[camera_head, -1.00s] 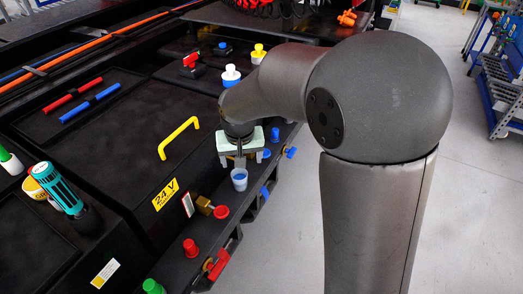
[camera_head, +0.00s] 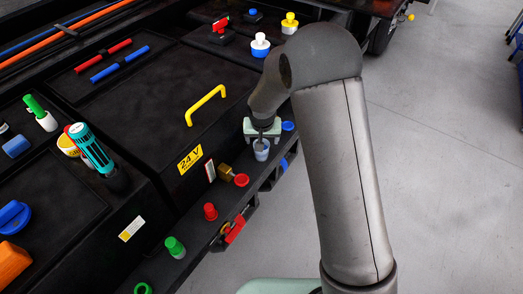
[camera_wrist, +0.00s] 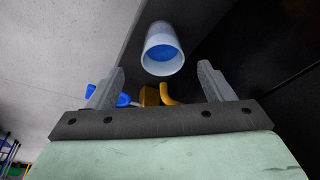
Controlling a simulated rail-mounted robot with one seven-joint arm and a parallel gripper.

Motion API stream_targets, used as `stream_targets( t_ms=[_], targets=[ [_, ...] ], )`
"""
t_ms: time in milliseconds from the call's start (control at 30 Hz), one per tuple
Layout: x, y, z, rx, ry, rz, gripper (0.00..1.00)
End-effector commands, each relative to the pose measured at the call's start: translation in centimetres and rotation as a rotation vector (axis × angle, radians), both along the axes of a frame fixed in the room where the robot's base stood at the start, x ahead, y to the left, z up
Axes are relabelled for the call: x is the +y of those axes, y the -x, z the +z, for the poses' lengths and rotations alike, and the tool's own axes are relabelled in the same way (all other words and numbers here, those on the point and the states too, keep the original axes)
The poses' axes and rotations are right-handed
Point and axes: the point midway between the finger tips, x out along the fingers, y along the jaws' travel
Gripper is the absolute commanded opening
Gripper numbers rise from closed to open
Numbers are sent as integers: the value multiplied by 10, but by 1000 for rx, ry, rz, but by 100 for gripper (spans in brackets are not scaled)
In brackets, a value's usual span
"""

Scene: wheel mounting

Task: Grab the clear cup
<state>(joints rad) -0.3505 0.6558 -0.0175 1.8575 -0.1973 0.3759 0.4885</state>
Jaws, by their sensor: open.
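The clear cup (camera_head: 261,152) is a small translucent cup with a blue inside, standing on the dark ledge at the machine's edge. My gripper (camera_head: 262,139) is just above and behind it, pale green at the body, and partly hides the cup's upper part. In the wrist view the cup (camera_wrist: 163,56) lies ahead of and between my two spread grey fingers (camera_wrist: 161,72). There is a gap on each side, and neither finger visibly touches it.
A blue knob (camera_head: 288,126) is close on the right of my gripper. A brass fitting (camera_head: 225,172) with a red cap (camera_head: 241,180) stands left of the cup. More red and green caps follow along the ledge. A yellow handle (camera_head: 206,104) rises from the black lid.

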Motion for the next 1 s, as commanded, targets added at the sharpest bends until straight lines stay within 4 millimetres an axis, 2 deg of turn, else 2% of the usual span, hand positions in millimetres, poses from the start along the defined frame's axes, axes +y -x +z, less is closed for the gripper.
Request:
stream_targets(
  t_ms=[233,400,667,867,900,967,1000],
  targets=[
    [3,-18,-25,4,1,0,75],
    [4,-23,-44,2,1,0,75],
    [4,-24,-47,0,0,0,75],
    [4,-24,-47,1,0,0,19],
    [4,-24,-47,1,0,0,15],
    [4,-23,-47,1,0,0,15],
    [4,-24,-46,1,0,0,10]
  ],
)
